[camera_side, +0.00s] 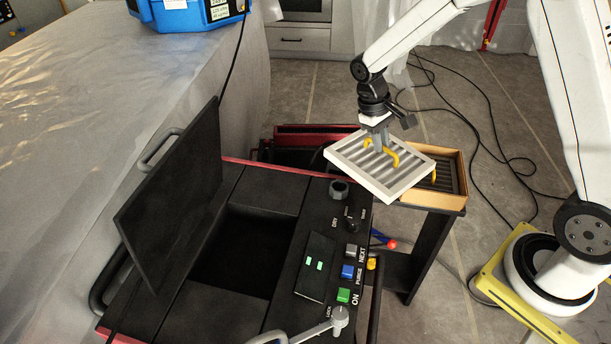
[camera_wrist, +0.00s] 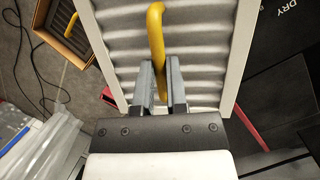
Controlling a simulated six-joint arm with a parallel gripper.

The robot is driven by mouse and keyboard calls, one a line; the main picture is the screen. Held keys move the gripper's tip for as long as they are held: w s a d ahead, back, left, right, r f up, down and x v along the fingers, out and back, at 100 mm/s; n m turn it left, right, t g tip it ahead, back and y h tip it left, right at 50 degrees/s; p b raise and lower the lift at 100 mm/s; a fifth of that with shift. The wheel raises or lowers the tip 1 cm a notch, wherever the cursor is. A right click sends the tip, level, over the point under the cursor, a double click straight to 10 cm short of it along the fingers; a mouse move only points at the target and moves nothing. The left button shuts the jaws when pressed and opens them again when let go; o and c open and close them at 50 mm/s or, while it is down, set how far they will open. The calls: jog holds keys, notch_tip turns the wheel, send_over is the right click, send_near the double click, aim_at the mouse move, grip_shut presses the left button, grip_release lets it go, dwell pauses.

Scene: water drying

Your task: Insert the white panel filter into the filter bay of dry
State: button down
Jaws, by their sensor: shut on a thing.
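The white panel filter (camera_side: 358,177) has a pale frame, grey pleats and a yellow handle (camera_side: 394,157). My gripper (camera_side: 381,150) is shut on the handle and holds the filter tilted in the air, above and beside the wooden box. In the wrist view the filter (camera_wrist: 195,22) fills the upper middle, with the handle (camera_wrist: 157,45) between my gripper's fingers (camera_wrist: 160,85). The black dryer (camera_side: 180,320) has its lid (camera_side: 178,195) standing open at the left. Its open filter bay (camera_side: 240,255) is a dark, empty-looking recess, apart from the filter and to its lower left.
The wooden box (camera_side: 463,175) stands on a small stand and holds another dark pleated panel with a yellow handle. A control panel (camera_side: 345,240) with a knob and buttons lies between filter and bay. The raised lid borders the bay's left side. Cables lie on the floor.

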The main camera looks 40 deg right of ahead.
aim_at(347, 162)
jog(key=w+a+m, duration=0.1)
jog(key=a, duration=0.1)
jog(key=w+a, duration=0.1)
jog(key=a, duration=0.2)
jog(key=w+a+m, duration=0.1)
jog(key=a, duration=0.1)
jog(key=shift+w+a+f+m+y, duration=0.3)
jog(key=shift+w+a+f+y, duration=0.05)
jog(key=shift+w+f+y, duration=0.05)
jog(key=w+a+f+m+y, duration=0.15)
jog(key=a+m, duration=0.65)
jog(key=a, duration=1.9)
jog(key=shift+y, duration=0.35)
jog(key=shift+s+d+f, duration=0.1)
jog(key=shift+d+f, duration=0.05)
jog(key=shift+f, duration=2.45)
jog(key=shift+s+d+f, duration=0.1)
jog(key=shift+f, duration=2.5)
jog(key=shift+f, duration=0.1)
jog(key=c, duration=0.7)
grip_release()
jog(key=shift+o, duration=0.2)
jog(key=v, duration=1.2)
